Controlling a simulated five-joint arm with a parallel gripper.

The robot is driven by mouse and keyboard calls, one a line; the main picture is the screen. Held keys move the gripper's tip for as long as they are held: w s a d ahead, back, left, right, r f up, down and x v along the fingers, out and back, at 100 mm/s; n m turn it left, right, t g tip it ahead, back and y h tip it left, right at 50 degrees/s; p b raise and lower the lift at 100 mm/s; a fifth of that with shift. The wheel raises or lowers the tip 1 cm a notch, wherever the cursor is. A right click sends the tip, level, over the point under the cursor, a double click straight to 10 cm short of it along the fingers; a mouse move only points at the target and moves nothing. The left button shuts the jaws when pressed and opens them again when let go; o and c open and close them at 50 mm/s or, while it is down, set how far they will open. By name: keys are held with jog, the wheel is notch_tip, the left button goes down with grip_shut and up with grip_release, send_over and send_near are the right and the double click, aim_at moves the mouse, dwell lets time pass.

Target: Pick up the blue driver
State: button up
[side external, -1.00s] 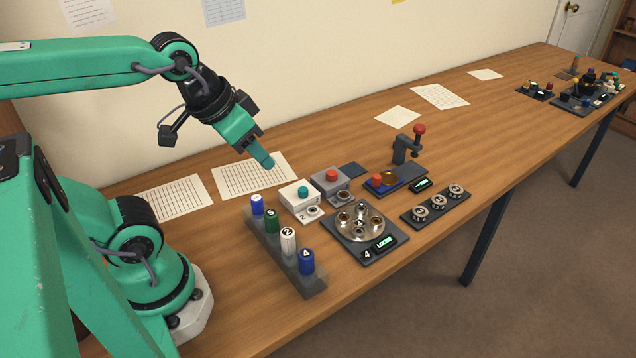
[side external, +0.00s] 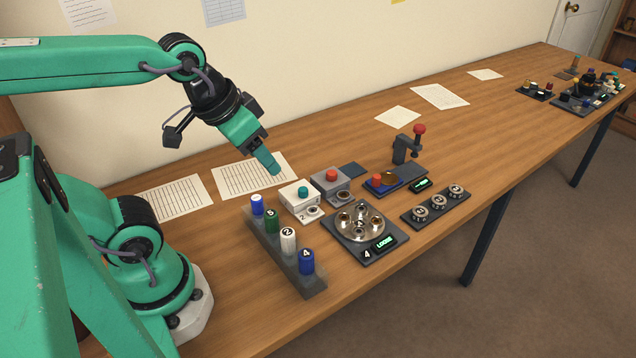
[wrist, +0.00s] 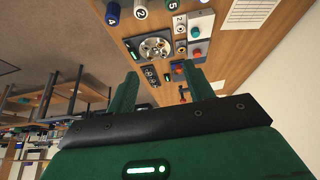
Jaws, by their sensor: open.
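Two blue drivers stand upright in a grey rack (side external: 290,268): one marked 4 (side external: 307,262) at the near end, and one (side external: 257,205) at the far end whose mark I cannot read. A green driver (side external: 271,222) and a white driver (side external: 288,240) marked 2 stand between them. My gripper (side external: 270,163) hangs above the table, behind the rack and over a printed sheet, touching nothing. In the wrist view my gripper (wrist: 163,76) is open and empty. The blue driver marked 4 (wrist: 112,14) shows at the top left there.
A small clamp stand (side external: 405,148) rises behind. The table's right middle is mostly clear.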

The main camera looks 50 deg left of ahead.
jog(key=n+g, duration=0.3)
jog(key=g, duration=0.2)
send_over(306, 253)
jog(key=f, duration=1)
jog(key=shift+a+f, duration=0.2)
jog(key=shift+f, duration=0.2)
jog(key=shift+d+f, duration=0.3)
jog(key=shift+f, duration=0.1)
jog(key=shift+f, duration=0.15)
jog(key=shift+f, duration=1.15)
jog(key=shift+a+f, duration=0.15)
jog(key=shift+f, duration=2.45)
